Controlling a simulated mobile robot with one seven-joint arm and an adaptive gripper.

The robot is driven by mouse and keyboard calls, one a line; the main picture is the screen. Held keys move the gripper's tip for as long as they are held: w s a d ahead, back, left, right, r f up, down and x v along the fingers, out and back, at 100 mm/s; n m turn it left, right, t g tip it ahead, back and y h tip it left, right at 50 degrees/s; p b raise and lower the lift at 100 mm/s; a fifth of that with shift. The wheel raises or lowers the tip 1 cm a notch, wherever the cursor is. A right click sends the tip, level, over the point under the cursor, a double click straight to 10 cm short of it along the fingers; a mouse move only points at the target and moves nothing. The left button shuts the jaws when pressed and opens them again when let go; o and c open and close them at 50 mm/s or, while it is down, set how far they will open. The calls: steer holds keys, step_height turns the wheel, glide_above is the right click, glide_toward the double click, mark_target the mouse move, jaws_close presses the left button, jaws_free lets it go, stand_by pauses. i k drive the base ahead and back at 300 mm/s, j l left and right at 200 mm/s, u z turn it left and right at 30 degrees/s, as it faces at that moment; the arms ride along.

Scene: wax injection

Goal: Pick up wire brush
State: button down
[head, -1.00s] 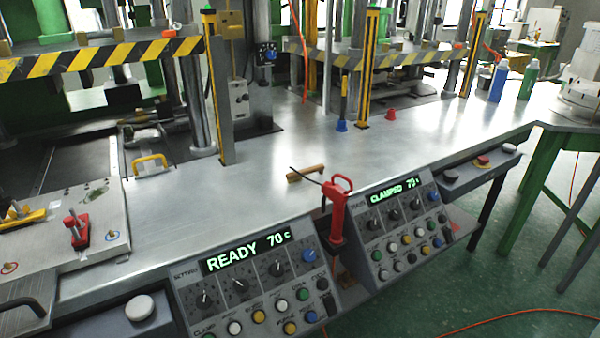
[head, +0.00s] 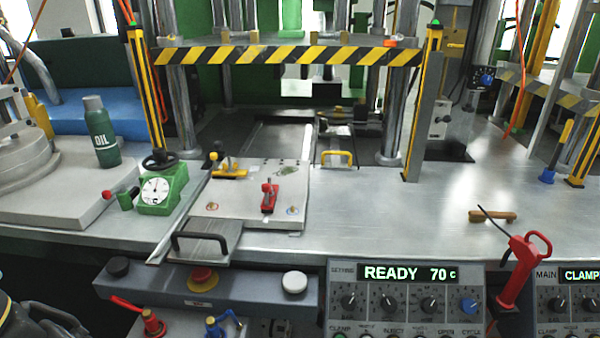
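A small light-brown bar (head: 495,216), which looks like the wooden handle of the wire brush, lies on the metal bench top at the right of the head view. Its bristles are too small to make out. My gripper is not in view.
The red tool hangs at the bench's front edge, between two control panels; the left panel (head: 405,290) reads READY 70 C. A mould plate (head: 250,215) with red and yellow clamps, a green gauge (head: 162,190) and an oil bottle (head: 102,135) stand left. Bench top (head: 390,210) around the brush is mostly clear.

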mark_target(474, 215)
steer(key=l+z, duration=0.1)
steer(key=z, duration=0.3)
steer(key=i+l+z, duration=0.1)
steer(key=z, duration=0.3)
steer(key=l+z, duration=0.1)
steer(key=z, duration=0.3)
steer(key=i, duration=1)
